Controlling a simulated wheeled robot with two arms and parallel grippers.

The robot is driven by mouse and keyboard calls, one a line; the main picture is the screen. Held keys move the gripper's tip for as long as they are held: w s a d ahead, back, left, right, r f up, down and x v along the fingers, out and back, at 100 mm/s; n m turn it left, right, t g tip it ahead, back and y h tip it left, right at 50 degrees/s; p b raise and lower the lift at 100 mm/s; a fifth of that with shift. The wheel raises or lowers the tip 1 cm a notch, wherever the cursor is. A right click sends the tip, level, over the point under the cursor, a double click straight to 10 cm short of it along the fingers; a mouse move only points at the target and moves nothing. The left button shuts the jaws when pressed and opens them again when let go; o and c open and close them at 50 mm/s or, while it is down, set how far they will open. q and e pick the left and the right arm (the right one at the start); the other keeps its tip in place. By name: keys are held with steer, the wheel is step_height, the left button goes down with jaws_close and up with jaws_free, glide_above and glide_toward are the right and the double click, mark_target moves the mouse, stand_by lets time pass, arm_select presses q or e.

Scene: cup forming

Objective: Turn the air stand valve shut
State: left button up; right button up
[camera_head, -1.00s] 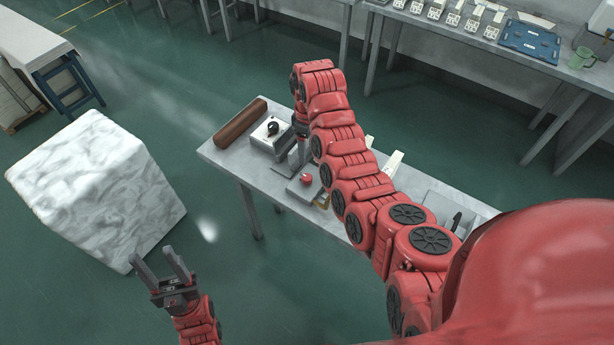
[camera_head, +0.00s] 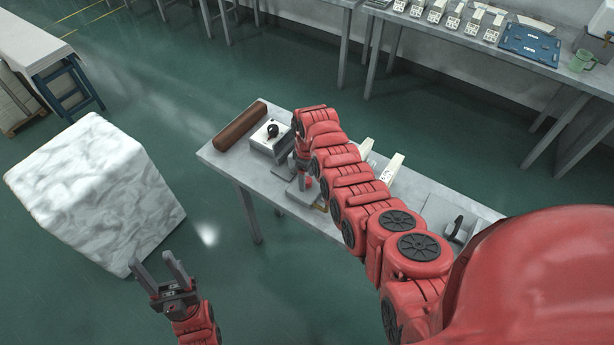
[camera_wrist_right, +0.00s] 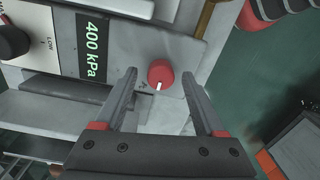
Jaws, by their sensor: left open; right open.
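The air stand valve is a round red knob (camera_wrist_right: 160,74) with a white mark, on a grey housing in the right wrist view. Beside it a display (camera_wrist_right: 94,45) reads 400 kPa. My right gripper (camera_wrist_right: 158,82) is open, with one finger on each side of the knob; I cannot tell whether they touch it. In the head view my right gripper (camera_head: 305,180) is over the near edge of the table, and the knob is mostly hidden by it. My left gripper (camera_head: 156,268) is open and empty, out over the floor.
A grey box with a black dial (camera_head: 272,130) and a brown roll (camera_head: 240,126) stand on the table (camera_head: 222,160). White parts (camera_head: 392,168) lie behind my right arm. A large white block (camera_head: 95,190) stands at left. A back bench (camera_head: 480,45) holds several items.

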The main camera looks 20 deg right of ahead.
steer(key=shift+c, duration=0.2)
jaws_close()
